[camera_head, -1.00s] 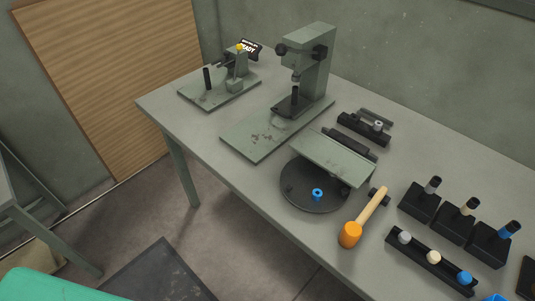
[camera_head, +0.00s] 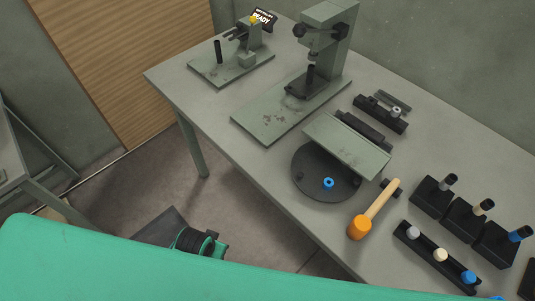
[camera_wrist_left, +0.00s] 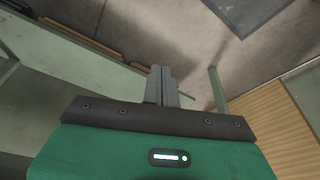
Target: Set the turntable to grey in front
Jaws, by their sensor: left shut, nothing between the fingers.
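The turntable (camera_head: 308,184) is a dark round disc near the front edge of the workbench. A blue ring-shaped piece (camera_head: 328,183) sits on its front part. A grey-green sloping cover (camera_head: 347,146) hides the back of the disc, so I cannot see what is under it. My left gripper (camera_wrist_left: 168,84) shows in the left wrist view, with its grey fingers shut together and empty. It points over the floor, away from the turntable. In the head view my green arm spans the bottom, but no fingers show. My right gripper is not in view.
An orange mallet (camera_head: 360,227) lies right of the turntable. Black blocks with capped posts (camera_head: 465,220) and a rack of knobs (camera_head: 436,257) stand farther right. A grey-green press (camera_head: 328,45) stands behind left. Bare bench (camera_head: 270,160) lies left of the turntable.

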